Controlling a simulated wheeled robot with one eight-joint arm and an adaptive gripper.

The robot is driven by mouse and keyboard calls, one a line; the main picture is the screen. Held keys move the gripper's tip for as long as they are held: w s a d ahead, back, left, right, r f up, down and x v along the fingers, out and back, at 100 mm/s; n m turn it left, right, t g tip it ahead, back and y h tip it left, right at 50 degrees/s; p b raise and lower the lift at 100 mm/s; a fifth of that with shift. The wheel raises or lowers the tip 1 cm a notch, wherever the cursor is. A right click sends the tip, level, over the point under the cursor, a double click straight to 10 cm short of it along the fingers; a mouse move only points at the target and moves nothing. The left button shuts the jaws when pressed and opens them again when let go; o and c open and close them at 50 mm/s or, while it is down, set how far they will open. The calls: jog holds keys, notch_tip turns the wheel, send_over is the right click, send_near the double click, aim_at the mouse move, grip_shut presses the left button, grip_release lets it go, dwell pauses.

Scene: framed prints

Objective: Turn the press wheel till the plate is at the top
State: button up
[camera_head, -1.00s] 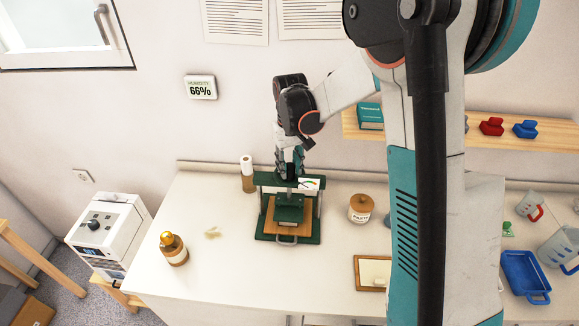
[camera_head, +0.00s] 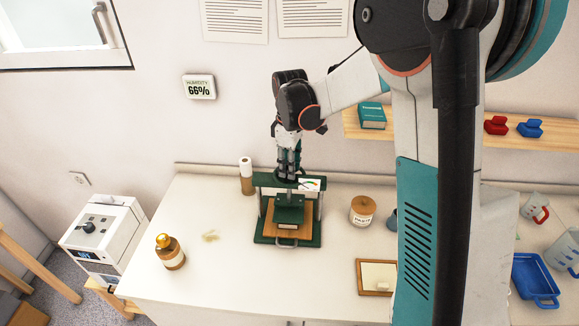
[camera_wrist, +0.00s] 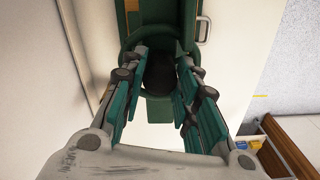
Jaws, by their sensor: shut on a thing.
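The green press (camera_head: 262,238) stands on the white worktop, with a crossbeam on uprights and a wooden board (camera_head: 272,226) at its base. Its green plate (camera_head: 289,216) hangs from a short screw, low and close over the board; I cannot tell if they touch. The press wheel (camera_head: 283,179) is on top of the crossbeam, mostly hidden by my fingers. In the wrist view the wheel shows as a green ring (camera_wrist: 160,108) around a dark middle. My gripper (camera_head: 288,168) points down from above and is shut on the wheel, a finger at either side.
A lidded jar (camera_head: 362,210) and a framed piece (camera_head: 374,277) are to the right. A shelf (camera_head: 350,122) is on the wall. The worktop before the press is clear.

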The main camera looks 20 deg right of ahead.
jog(key=shift+n, duration=0.7)
jog(key=o, duration=1.1)
jog(key=shift+c, duration=0.2)
jog(key=shift+r, duration=0.15)
notch_tip(320, 180, up, 12)
